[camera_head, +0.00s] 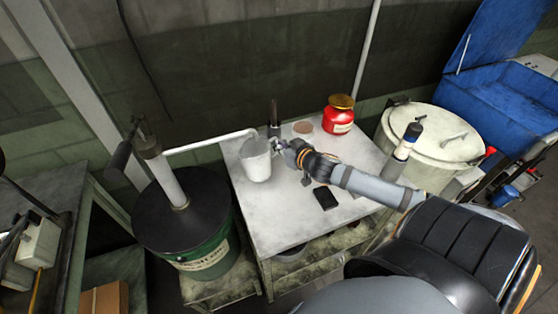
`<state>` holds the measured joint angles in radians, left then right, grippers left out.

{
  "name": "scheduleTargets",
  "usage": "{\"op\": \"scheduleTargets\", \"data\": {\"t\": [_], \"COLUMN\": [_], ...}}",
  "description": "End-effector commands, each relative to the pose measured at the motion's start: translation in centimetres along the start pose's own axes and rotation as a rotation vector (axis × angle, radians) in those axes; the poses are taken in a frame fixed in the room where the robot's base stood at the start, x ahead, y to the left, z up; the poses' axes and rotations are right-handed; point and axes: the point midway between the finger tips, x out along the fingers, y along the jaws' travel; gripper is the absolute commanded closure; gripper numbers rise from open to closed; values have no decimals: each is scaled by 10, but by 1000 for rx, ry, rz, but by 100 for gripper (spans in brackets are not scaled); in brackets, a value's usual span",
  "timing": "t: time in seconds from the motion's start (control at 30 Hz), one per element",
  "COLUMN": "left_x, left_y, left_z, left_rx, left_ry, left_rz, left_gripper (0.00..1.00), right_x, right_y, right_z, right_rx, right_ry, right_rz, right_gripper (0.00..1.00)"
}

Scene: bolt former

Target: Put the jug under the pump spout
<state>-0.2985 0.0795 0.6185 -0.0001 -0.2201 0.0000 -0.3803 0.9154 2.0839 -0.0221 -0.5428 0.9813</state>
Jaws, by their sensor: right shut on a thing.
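The jug (257,167) is a pale grey-white, bucket-shaped vessel, upright at the left side of the table. The pump (172,184) rises from the lid of a green drum left of the table. Its white spout (210,141) reaches right, and its tip ends over or just behind the jug's rim; I cannot tell which. My right gripper (277,146) is at the jug's right side near the rim, shut on the jug. Whether the jug's base touches the table is hard to tell. My left gripper is not in view.
The table (266,223) has a red container (339,114) at the back, a dark upright object (274,112) behind the jug, and a black flat item (325,198) in front of my arm. A pale lidded drum (432,136) and blue bin (505,98) stand right.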

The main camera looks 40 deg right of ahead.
Motion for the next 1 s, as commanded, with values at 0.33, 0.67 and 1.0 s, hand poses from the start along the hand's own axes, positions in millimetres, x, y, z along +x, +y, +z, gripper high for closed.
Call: {"op": "scheduleTargets", "data": {"t": [0.33,0.67,1.0], "left_x": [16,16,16], "left_y": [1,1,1], "left_z": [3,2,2], "left_rx": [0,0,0], "left_ry": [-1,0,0], "left_rz": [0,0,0], "left_gripper": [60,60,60], "right_x": [14,14,15], "right_y": [0,0,1], "right_z": [29,32,34], "right_rx": [5,1,1], "right_ry": [-1,-1,-2], "right_rz": [-1,-2,-2], "right_gripper": [100,100,68]}}
